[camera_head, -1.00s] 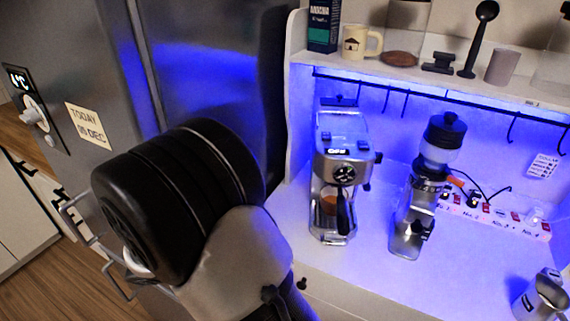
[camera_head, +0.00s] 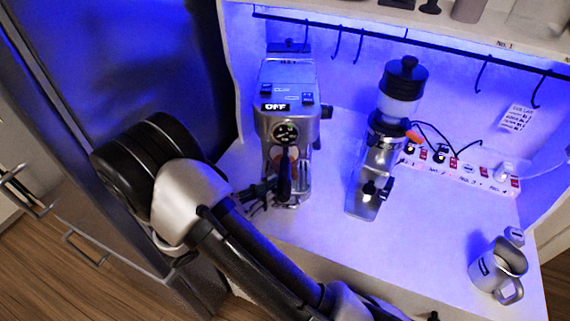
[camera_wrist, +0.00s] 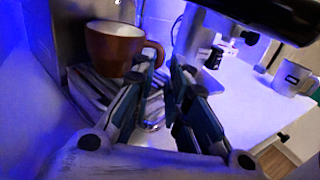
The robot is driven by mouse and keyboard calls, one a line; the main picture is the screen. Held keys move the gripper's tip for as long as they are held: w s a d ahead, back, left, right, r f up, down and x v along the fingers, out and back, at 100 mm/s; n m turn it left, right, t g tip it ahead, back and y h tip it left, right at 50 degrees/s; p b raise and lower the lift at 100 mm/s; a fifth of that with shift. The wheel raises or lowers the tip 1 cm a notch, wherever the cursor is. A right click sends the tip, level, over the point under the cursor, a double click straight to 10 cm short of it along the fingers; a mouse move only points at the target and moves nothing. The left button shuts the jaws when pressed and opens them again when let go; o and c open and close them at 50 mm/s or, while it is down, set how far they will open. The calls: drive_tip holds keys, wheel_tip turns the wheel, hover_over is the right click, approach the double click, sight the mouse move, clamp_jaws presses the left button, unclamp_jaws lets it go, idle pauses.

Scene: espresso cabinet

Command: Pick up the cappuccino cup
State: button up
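The cappuccino cup (camera_wrist: 113,47) is brown outside and white inside. It stands upright on the slatted drip tray (camera_wrist: 88,88) of the espresso machine (camera_head: 287,118), its handle (camera_wrist: 155,53) pointing right in the wrist view. In the head view the cup is mostly hidden behind the machine's black portafilter handle (camera_head: 284,178). My gripper (camera_wrist: 163,70) is open, its two fingers a short gap apart. The fingertips are at the cup's handle, the left tip overlapping it in the picture; I cannot tell whether they touch. The gripper also shows low beside the machine's front (camera_head: 268,188).
A grinder (camera_head: 380,150) stands right of the machine. A metal milk jug (camera_head: 498,268) is at the counter's right front. A power strip (camera_head: 460,170) with cables lies behind. Hooks hang from a rail above. The counter (camera_head: 310,235) before the grinder is clear.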

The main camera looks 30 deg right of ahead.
sight(296, 174)
drive_tip(key=d, duration=0.2)
drive_tip(key=d+b, duration=0.1)
drive_tip(key=d, duration=0.2)
drive_tip(key=w+d+b, duration=0.1)
drive_tip(key=d, duration=0.2)
drive_tip(key=shift+w, duration=0.1)
drive_tip(key=shift+r, duration=0.1)
drive_tip(key=shift+c, duration=0.6)
clamp_jaws()
drive_tip(key=shift+r, duration=0.1)
